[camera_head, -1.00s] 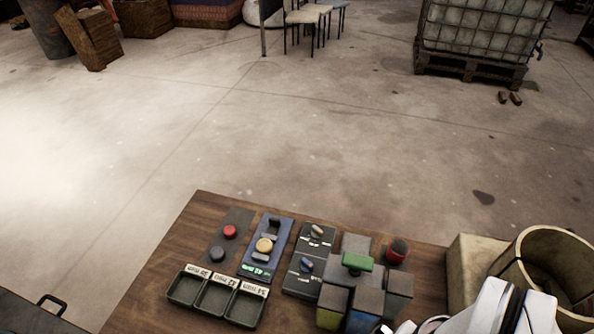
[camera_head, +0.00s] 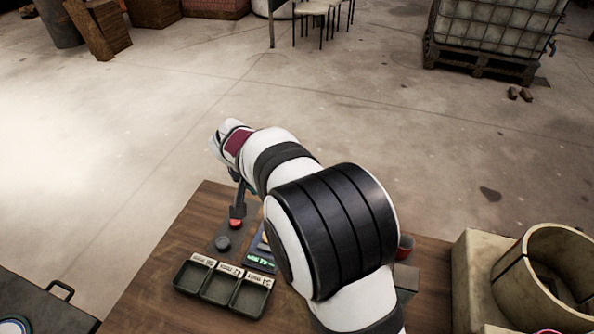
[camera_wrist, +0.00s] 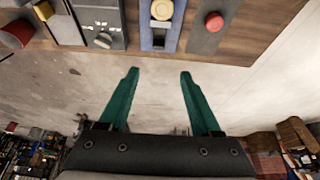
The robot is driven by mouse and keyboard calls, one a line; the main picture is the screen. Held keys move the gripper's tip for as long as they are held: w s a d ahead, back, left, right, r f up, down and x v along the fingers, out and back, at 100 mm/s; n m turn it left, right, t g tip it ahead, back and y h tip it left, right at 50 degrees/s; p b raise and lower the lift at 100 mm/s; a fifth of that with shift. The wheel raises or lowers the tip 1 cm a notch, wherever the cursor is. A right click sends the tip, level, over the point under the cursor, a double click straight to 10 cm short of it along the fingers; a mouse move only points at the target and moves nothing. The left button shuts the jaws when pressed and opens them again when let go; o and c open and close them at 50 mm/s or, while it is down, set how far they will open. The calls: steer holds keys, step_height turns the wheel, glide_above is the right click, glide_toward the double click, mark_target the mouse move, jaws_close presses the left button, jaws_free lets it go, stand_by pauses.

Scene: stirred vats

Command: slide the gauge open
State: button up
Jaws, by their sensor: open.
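The gauge is a blue panel with a yellow disc and dark sliding pieces. In the head view my arm covers most of it, leaving the lower part with a green readout (camera_head: 262,261). In the wrist view the blue gauge panel (camera_wrist: 174,36) shows at the top, with the yellow disc (camera_wrist: 162,10) and a dark piece (camera_wrist: 158,42) near its edge. My gripper (camera_wrist: 158,74) is open and empty, its green fingers apart, in line with the panel but short of it in the picture. In the head view my gripper (camera_head: 238,211) hangs near the table's far edge.
A red button (camera_head: 236,223) and a grey button (camera_head: 222,243) sit left of the gauge. Labelled trays (camera_head: 218,284) stand in front. A stone block (camera_head: 472,275) stands at the right.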

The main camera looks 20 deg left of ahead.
steer(key=x, duration=1.4)
steer(key=shift+d+f, duration=0.1)
steer(key=shift+f, duration=0.1)
jaws_close()
